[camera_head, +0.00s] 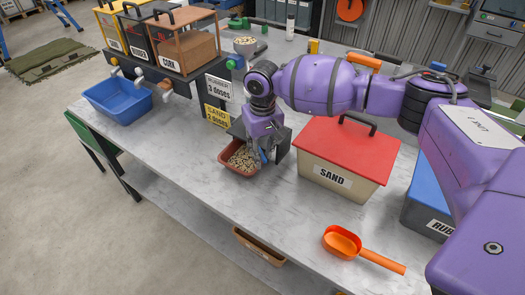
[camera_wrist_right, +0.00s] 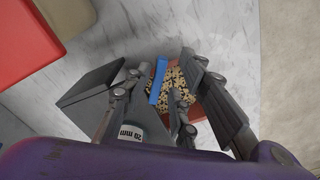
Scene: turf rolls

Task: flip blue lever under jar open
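The blue lever (camera_wrist_right: 158,82) shows in the wrist view as a short blue bar above the grain in a small reddish tray (camera_wrist_right: 184,86). My right gripper (camera_wrist_right: 161,68) is open around it, with fingers on both sides; I cannot tell whether any finger touches the lever. A grey fitting marked "26 mm" (camera_wrist_right: 132,133) lies close to the fingers. In the head view my right gripper (camera_head: 266,154) points down beside the tray (camera_head: 237,170), and the lever is not clearly visible there. A jar with grain (camera_head: 245,46) stands behind my wrist, partly hidden. My left gripper is out of view.
A red-lidded SAND box (camera_head: 335,178) stands close right of my gripper. An orange scoop (camera_head: 362,250) lies near the front edge. A blue bin (camera_head: 118,102) and hoppers (camera_head: 155,45) are at the left. The worktop between blue bin and tray is mostly clear.

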